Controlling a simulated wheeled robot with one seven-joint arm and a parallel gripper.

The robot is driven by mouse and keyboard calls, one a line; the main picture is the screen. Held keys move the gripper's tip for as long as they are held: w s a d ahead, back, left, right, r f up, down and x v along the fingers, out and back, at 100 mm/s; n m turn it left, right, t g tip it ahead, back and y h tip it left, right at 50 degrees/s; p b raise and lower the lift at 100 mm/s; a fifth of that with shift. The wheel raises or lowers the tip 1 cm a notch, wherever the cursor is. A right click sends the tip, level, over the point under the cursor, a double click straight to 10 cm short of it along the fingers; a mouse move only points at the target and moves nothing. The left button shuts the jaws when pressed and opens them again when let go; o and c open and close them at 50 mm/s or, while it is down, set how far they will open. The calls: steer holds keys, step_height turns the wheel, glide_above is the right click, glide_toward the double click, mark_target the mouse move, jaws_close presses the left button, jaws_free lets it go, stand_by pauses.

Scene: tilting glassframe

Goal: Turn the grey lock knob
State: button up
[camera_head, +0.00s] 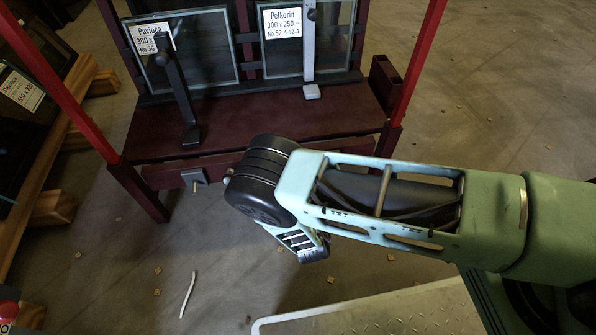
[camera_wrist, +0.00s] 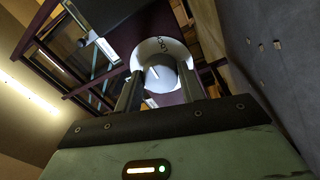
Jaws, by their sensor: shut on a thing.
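The grey lock knob (camera_wrist: 160,78) shows in the wrist view as a rounded pale grey shape in front of a white curved plate. My gripper (camera_wrist: 161,90) has one finger on each side of the knob and is shut on it. The knob's turn angle is hard to read. In the head view my wrist and arm cover the fingertips, and I cannot make out the held knob there.
A dark red glass rack (camera_head: 255,120) stands ahead, with framed panes labelled Paviora (camera_head: 152,37) and Pelkorin (camera_head: 283,22). A grey fitting (camera_head: 193,177) sits on its front rail. Another rack (camera_head: 30,110) stands left. A white strip (camera_head: 187,295) lies on the open floor.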

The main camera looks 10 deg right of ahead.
steer(key=m+p, duration=0.2)
steer(key=m, duration=0.4)
steer(key=shift+a+f+h, duration=0.1)
steer(key=shift+h, duration=0.2)
stand_by(0.4)
steer(key=o, duration=1)
steer(key=shift+s, duration=0.15)
steer(key=s+p, duration=0.1)
steer(key=s, duration=0.4)
steer(key=s+p, duration=0.2)
steer(key=s, duration=0.4)
steer(key=s+f+p, duration=0.1)
steer(key=s, duration=0.5)
steer(key=shift+s+a+p, duration=0.1)
steer(key=shift+a+p, duration=0.2)
steer(key=shift+p, duration=0.05)
